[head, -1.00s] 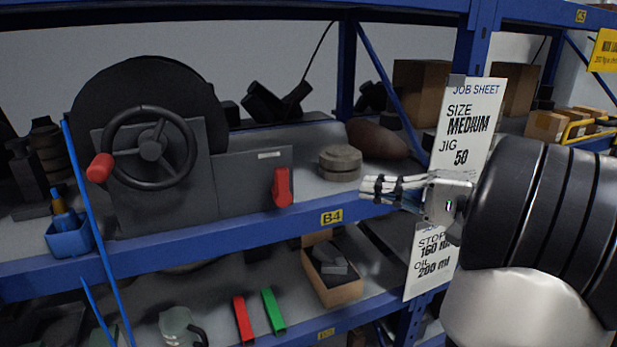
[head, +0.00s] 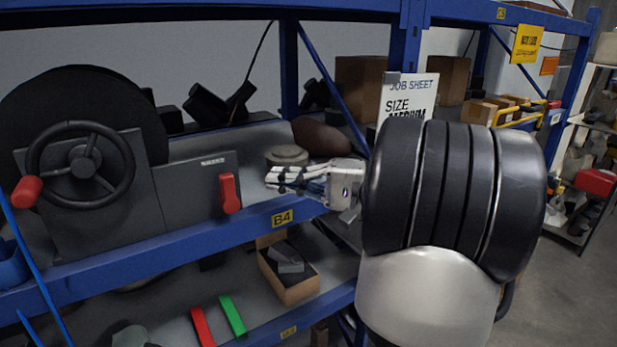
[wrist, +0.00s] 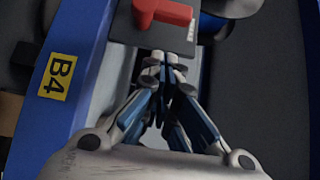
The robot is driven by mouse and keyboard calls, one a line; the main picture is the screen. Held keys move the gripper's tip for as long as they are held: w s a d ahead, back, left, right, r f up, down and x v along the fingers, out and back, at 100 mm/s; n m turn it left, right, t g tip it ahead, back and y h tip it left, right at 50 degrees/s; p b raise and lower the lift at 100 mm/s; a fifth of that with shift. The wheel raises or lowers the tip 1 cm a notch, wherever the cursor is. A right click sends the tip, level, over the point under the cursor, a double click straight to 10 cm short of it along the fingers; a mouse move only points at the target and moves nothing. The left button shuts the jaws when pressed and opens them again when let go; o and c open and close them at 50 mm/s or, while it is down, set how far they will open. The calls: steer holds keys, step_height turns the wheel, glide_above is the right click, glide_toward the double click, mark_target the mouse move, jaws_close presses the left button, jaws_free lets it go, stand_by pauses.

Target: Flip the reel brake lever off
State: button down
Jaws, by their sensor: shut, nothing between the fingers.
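The reel brake lever (head: 230,193) is a red handle on a dark panel (head: 204,192) on the shelf, beside the reel with its black handwheel (head: 80,165). It hangs roughly upright, its grip end down. My gripper (head: 270,178) is to the right of the lever in the head view, apart from it, fingers pointing left. The fingers are closed together and hold nothing.
A round grey stack (head: 286,156) stands on the shelf behind my gripper. The blue shelf beam with the B4 label (head: 282,219) runs below. A cardboard box (head: 290,282) and red and green bars (head: 232,315) lie on the lower shelf.

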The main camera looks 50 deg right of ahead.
mark_target(226, 191)
steer(key=a, duration=0.1)
steer(key=w+a, duration=0.2)
steer(key=a, duration=0.1)
steer(key=shift+w+p, duration=0.25)
steer(key=shift+p, duration=0.15)
